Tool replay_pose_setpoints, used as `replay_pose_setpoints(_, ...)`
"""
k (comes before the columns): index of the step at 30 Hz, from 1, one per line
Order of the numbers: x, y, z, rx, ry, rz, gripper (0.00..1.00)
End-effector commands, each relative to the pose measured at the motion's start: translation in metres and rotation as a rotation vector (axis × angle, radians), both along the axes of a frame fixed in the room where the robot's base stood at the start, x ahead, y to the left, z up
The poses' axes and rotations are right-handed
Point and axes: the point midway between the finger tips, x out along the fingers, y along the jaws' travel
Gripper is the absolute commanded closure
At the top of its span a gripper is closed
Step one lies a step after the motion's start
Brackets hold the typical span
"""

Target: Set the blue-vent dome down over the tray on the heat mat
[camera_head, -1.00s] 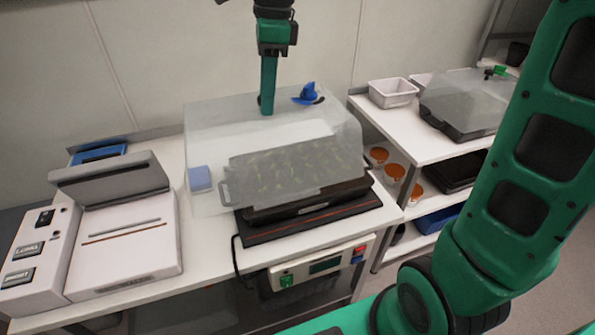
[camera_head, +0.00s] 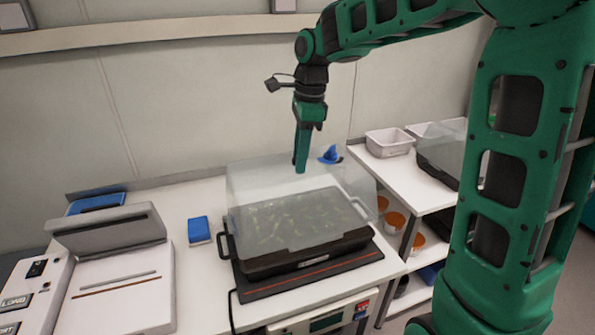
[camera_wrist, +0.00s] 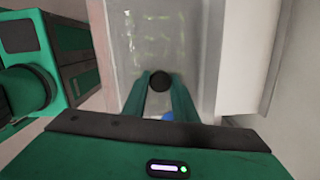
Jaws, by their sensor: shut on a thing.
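The clear dome (camera_head: 250,178) with a blue vent (camera_head: 330,155) is over the black tray (camera_head: 300,262) in the head view. The tray holds small green plants and sits on the dark heat mat (camera_head: 362,262). My gripper (camera_head: 299,170) points down and is shut on the dome's top knob, which shows as a dark round shape (camera_wrist: 161,81) between the fingers in the wrist view. The dome's back part reaches past the tray's back edge. I cannot tell whether its lower rim touches the tray.
A blue block (camera_head: 199,231) lies left of the tray. A white sealer-like machine (camera_head: 120,285) stands further left. On the right, another bench holds a white bin (camera_head: 389,142) and another domed tray (camera_head: 437,165). Bare bench lies behind the blue block.

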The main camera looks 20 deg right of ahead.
Motion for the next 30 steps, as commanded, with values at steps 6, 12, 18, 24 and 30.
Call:
replay_pose_setpoints(6,-0.001,0.0,-0.023,0.001,0.003,-0.001,1.0)
replay_pose_setpoints(12,0.0,0.0,-0.04,0.0,0.001,-0.001,1.0)
replay_pose_setpoints(18,0.0,0.0,-0.04,0.0,0.0,0.0,1.0)
replay_pose_setpoints(24,0.0,0.0,-0.044,0.0,0.0,-0.001,1.0)
replay_pose_setpoints(30,0.0,0.0,-0.049,0.0,0.0,-0.001,0.72)
